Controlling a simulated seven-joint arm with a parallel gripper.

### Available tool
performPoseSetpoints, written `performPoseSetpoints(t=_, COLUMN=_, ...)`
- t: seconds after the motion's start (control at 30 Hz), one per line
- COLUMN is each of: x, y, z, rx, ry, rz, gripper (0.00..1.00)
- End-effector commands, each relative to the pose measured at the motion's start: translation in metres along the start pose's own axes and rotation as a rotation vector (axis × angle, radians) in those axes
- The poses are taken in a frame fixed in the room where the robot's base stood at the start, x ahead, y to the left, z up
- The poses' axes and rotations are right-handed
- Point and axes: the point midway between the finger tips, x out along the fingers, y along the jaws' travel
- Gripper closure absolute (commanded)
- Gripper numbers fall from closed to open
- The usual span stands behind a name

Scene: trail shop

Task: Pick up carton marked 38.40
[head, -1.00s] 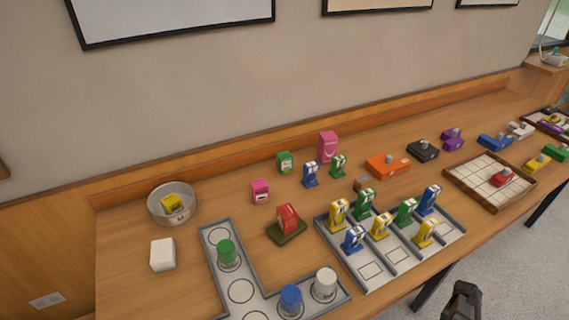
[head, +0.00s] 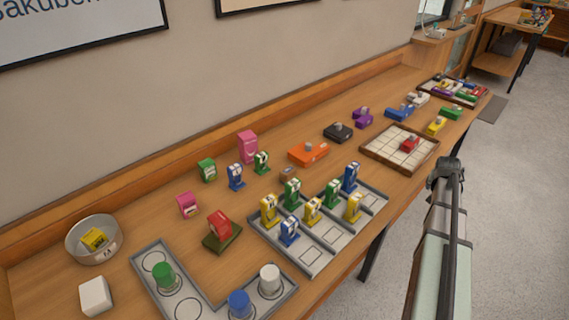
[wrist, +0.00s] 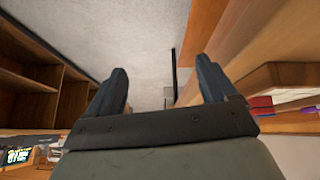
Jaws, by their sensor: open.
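Several small cartons stand on the long wooden table, and their printed marks are too small to read, so I cannot tell which is marked 38.40. There is a tall pink carton (head: 248,147), a smaller pink carton (head: 187,205), a green carton (head: 207,169), a red carton (head: 220,226) on a dark green base, and a yellow carton (head: 95,239) in a round metal bowl. My gripper (wrist: 162,78) is open and empty. In the head view my gripper (head: 448,168) is off the table's front edge, to the right of the cartons.
A grey tray (head: 318,262) holds several blue, yellow and green upright pieces. An L-shaped grey tray (head: 187,303) holds green, blue and white cylinders. A wooden grid tray (head: 373,150) lies near my gripper. A white block (head: 96,296) is at the left. Floor is clear right of the table.

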Motion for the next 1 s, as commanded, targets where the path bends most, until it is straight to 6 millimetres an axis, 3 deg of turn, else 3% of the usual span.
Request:
performPoseSetpoints(t=0.1, x=-0.026, y=-0.003, z=-0.033, rx=0.000, ry=0.054, rz=-0.018, gripper=0.15)
performPoseSetpoints(t=0.27, x=-0.058, y=-0.022, z=-0.066, rx=-0.023, ry=0.106, rz=-0.050, gripper=0.15)
performPoseSetpoints(t=0.4, x=-0.087, y=-0.069, z=-0.085, rx=-0.082, ry=0.128, rz=-0.101, gripper=0.15)
performPoseSetpoints(t=0.67, x=-0.121, y=-0.181, z=-0.074, rx=-0.231, ry=0.102, rz=-0.201, gripper=0.15)
performPoseSetpoints(t=1.0, x=-0.179, y=-0.342, z=-0.021, rx=-0.467, ry=0.043, rz=-0.341, gripper=0.15)
